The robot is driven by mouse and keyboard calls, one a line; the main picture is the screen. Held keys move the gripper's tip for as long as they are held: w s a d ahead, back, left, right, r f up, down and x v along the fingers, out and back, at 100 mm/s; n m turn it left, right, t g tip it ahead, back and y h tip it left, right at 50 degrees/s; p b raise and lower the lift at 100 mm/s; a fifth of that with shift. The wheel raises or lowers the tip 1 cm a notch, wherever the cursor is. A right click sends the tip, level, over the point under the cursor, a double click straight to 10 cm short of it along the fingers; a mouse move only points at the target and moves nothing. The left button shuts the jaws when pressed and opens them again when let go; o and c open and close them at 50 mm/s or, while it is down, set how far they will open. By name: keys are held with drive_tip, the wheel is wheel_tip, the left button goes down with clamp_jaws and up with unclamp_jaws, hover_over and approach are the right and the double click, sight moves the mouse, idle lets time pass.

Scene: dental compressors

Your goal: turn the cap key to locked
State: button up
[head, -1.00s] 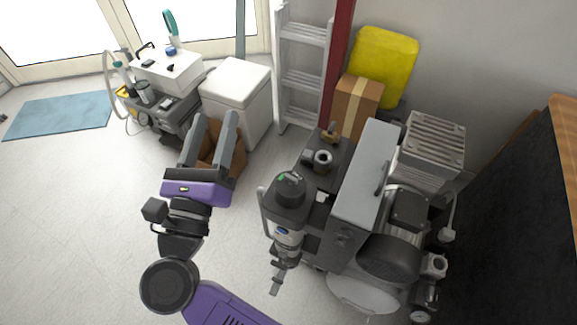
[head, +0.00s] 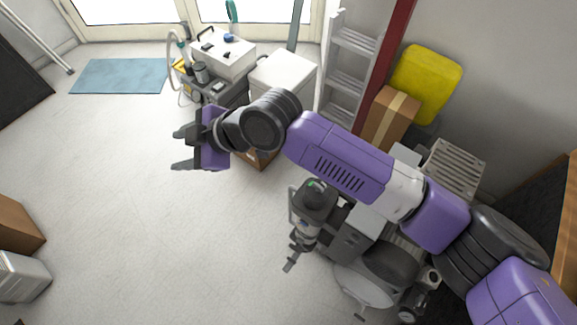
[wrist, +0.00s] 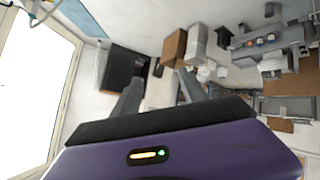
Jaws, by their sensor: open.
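The dark round cap (head: 316,193) with a small green mark sits on top of the upright grey cylinder of the compressor (head: 345,238) in the head view. The key's setting is too small to tell. My gripper (head: 176,148) is open and empty in the air, left of the cap and well apart from it, with its fingers pointing left. My purple arm hides part of the compressor. In the wrist view my two fingers (wrist: 158,80) are spread with nothing between them, and I cannot make out the cap there.
A white cart with equipment (head: 222,62), a white box (head: 283,78) and a ladder (head: 352,66) stand at the back. A yellow container (head: 425,82) and a cardboard box (head: 388,118) are by the wall.

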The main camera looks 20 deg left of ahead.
drive_tip(key=w+d+f+n+h+p, duration=0.1)
drive_tip(key=w+d+f+n+h, duration=0.15)
drive_tip(key=d, duration=0.45)
drive_tip(key=w+d+f+n+h+p, duration=0.1)
drive_tip(key=w+d+f+h, duration=0.15)
drive_tip(key=d, duration=0.35)
drive_tip(key=n+h+p, duration=0.2)
drive_tip(key=n+h, duration=0.1)
drive_tip(key=h, duration=0.3)
hover_over(319, 185)
drive_tip(key=shift+a+f+t, duration=0.1)
drive_tip(key=shift+f+t, duration=0.25)
drive_tip(key=shift+t, duration=0.05)
drive_tip(key=shift+f, duration=0.25)
wheel_tip(319, 185, down, 7)
drive_tip(key=shift+f+p, duration=0.15)
drive_tip(key=shift+p, duration=0.25)
clamp_jaws()
